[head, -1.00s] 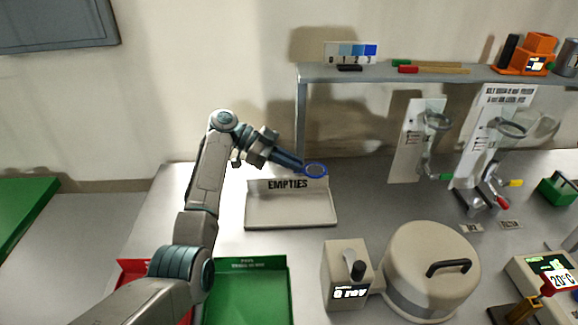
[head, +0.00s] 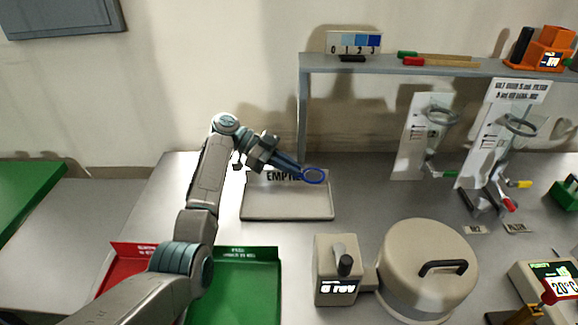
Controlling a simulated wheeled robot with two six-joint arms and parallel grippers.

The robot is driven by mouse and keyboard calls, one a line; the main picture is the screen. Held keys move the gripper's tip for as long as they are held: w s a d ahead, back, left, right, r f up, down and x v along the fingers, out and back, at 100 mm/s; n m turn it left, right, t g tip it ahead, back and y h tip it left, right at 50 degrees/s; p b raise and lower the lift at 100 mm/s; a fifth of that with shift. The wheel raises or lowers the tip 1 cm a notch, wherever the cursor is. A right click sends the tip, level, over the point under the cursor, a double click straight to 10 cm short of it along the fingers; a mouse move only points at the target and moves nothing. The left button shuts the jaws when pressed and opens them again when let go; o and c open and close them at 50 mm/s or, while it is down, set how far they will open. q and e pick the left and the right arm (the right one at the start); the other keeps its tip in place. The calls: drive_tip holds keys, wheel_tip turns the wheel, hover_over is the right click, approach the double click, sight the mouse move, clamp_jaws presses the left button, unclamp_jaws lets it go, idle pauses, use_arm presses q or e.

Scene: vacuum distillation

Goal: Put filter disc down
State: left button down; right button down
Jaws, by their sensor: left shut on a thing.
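A small blue ring, which looks like the filter disc (head: 314,183), is at the tip of my left gripper (head: 301,173). The gripper is shut on the ring's edge. It holds the ring over the back right part of a beige tray labelled EMPTIES (head: 270,213). The gripper and ring cover part of the label. I cannot tell how high the ring is above the tray. The tray's floor shows no other thing in it. My right gripper is not in view.
A red bin (head: 118,262) and a green bin (head: 250,285) stand at the front left. A round lidded device (head: 425,290) and a small box with a knob (head: 337,285) stand front right. A shelf (head: 400,68) spans the back, with ring stands (head: 425,140) below.

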use_arm(q)
drive_tip(key=shift+a+f, duration=0.15)
drive_tip(key=shift+f, duration=0.05)
drive_tip(key=c, duration=1.5)
unclamp_jaws()
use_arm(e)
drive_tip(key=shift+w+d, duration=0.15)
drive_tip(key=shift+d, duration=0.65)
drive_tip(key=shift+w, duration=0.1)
